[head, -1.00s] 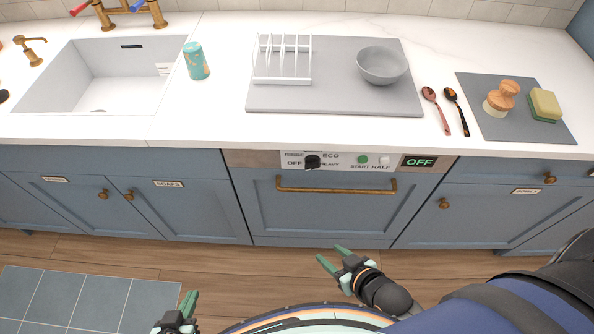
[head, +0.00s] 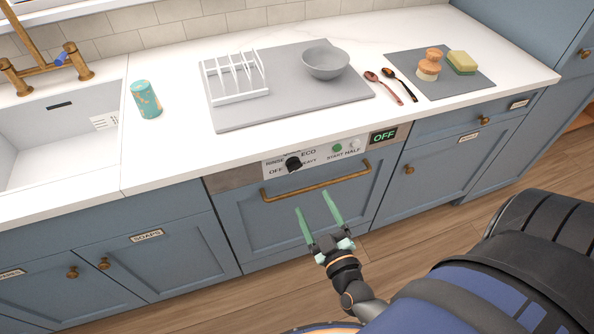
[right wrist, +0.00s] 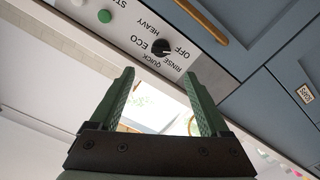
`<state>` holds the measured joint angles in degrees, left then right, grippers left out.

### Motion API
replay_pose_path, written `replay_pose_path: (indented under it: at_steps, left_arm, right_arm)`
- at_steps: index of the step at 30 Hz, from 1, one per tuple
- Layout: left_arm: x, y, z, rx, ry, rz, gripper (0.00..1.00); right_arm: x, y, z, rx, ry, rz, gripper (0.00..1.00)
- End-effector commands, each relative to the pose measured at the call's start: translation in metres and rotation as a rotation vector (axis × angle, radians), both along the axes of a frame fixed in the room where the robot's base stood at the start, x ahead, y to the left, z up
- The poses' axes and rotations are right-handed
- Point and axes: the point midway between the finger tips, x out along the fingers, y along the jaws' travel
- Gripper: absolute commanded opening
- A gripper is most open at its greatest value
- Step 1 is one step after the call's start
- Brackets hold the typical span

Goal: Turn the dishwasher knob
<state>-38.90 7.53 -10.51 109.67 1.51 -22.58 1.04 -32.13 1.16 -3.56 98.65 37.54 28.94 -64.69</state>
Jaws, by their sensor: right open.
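The dishwasher (head: 330,200) has a blue front with a brass bar handle (head: 316,188). Its black knob (head: 293,164) sits on the white control panel among the labels OFF, RINSE, ECO and HEAVY. A small display (head: 383,136) reads OFF. In the right wrist view the knob (right wrist: 160,47) is above and between the fingers, apart from them. My right gripper (head: 318,208) is open and empty, in front of the dishwasher door, below the knob and handle. The right wrist view also shows its two green fingers (right wrist: 157,105) spread. My left gripper is out of the head view.
The counter above holds a grey mat (head: 300,112) with a white rack (head: 236,78) and a bowl (head: 326,62). The brass handle juts out just below the panel. The floor in front is clear.

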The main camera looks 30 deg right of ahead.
Motion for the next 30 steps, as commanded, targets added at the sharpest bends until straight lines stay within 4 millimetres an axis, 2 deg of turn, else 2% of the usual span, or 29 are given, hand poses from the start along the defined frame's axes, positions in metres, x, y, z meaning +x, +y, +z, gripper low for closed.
replay_pose_path:
  at_steps: [5, 12, 18, 24, 30]
  left_arm:
    - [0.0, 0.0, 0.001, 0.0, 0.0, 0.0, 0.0]
    - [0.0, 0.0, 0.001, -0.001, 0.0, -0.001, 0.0]
    - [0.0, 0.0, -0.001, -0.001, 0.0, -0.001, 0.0]
    - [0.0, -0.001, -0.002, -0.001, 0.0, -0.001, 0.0]
    - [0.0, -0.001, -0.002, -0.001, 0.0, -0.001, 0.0]
  right_arm:
    - [0.024, -0.007, 0.003, -0.005, -0.007, -0.004, 0.8]
    - [0.072, -0.018, 0.002, -0.004, -0.005, -0.001, 0.8]
    - [0.102, -0.025, 0.001, -0.005, -0.003, 0.0, 0.8]
    - [0.116, -0.028, 0.001, -0.004, -0.001, 0.0, 0.8]
    - [0.118, -0.029, 0.001, -0.004, 0.0, 0.001, 0.8]
